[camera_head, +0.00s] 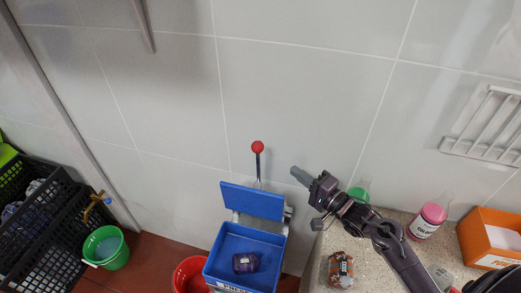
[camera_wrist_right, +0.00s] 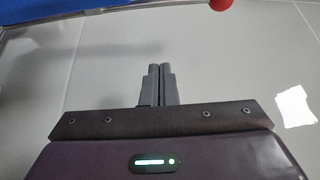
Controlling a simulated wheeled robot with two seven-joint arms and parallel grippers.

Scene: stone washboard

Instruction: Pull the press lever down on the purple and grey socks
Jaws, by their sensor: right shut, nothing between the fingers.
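The press lever (camera_head: 258,160) is a dark rod with a red ball on top, standing upright behind the blue press in the head view. The red ball also shows at the top edge of the right wrist view (camera_wrist_right: 221,4). The blue press plate (camera_head: 252,201) is raised above the blue box (camera_head: 229,239). The purple and grey socks (camera_head: 245,263) lie as a dark bundle inside the box. My right gripper (camera_head: 294,171) is shut and empty, to the right of the lever and apart from it. In the right wrist view its fingers (camera_wrist_right: 160,68) are together. My left gripper is not in view.
A stone counter (camera_head: 313,271) at right holds a patterned bundle (camera_head: 340,269), a pink-capped bottle (camera_head: 427,221) and an orange box (camera_head: 492,238). A red bucket (camera_head: 187,273) stands left of the press. A green bucket (camera_head: 107,248) and black crates (camera_head: 40,225) are farther left. A tiled wall rises behind.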

